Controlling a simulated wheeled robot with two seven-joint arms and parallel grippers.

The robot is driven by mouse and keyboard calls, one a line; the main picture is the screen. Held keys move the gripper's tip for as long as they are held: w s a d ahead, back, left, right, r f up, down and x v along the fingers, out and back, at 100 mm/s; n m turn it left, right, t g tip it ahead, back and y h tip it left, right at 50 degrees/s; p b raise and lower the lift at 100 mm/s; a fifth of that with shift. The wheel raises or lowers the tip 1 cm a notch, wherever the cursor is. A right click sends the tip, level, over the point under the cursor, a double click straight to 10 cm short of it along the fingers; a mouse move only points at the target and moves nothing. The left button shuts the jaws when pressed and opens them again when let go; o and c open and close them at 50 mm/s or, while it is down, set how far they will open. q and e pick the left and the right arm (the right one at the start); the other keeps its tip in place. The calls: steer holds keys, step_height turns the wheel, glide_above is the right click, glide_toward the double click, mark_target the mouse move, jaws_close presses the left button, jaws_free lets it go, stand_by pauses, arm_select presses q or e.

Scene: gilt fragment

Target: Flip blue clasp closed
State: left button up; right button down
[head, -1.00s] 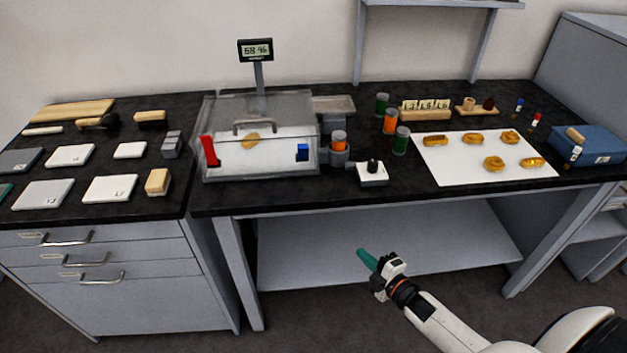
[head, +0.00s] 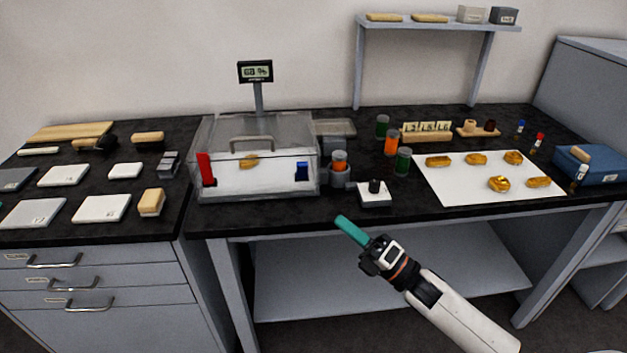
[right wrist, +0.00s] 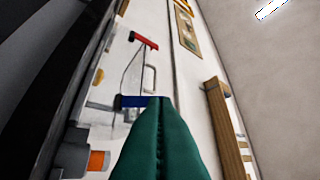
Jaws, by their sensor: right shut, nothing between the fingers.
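A clear case (head: 222,189) with a grey handle stands on the black bench top, its lid down. The blue clasp (head: 301,171) is on its front near the right corner; I cannot tell whether it is latched. A red clasp (head: 206,169) is near the left corner. My right gripper (head: 341,220) has teal fingers pressed together and empty, in front of the bench edge, below and right of the blue clasp. In the right wrist view the shut fingers (right wrist: 160,110) point toward the blue clasp (right wrist: 135,101), with the red clasp (right wrist: 144,41) beyond. My left gripper is not in view.
Gold pieces lie on a white sheet (head: 460,190) farther right. Flat blocks and tiles (head: 101,208) cover the left counter.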

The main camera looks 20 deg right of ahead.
mark_target(300, 168)
steer(key=shift+w+a+r+p, duration=0.45)
steer(key=shift+w+r, duration=0.5)
steer(key=shift+w, duration=0.65)
steer(key=shift+w+a+r+p, duration=0.5)
steer(key=shift+w+r, duration=0.45)
steer(key=shift+w, duration=0.7)
steer(key=shift+w+a+r+p, duration=0.3)
steer(key=shift+w+a+r, duration=0.5)
steer(key=shift+w, duration=0.8)
steer(key=shift+d+r, duration=0.15)
steer(key=shift+d, duration=0.05)
steer(key=shift+r+p, duration=0.25)
steer(key=shift+p, duration=0.3)
steer(key=m+h+p, duration=0.1)
steer(key=p, duration=0.2)
steer(key=w+r+m+g+h+p, duration=0.1)
steer(key=m+p, duration=0.1)
steer(key=p, duration=0.1)
steer(key=w+r+m+g+h+p, duration=0.1)
steer(key=m+p, duration=0.1)
steer(key=p, duration=0.1)
steer(key=shift+w+d+r+h, duration=0.1)
steer(key=shift+w+d+h, duration=0.15)
steer(key=shift+d+h, duration=0.15)
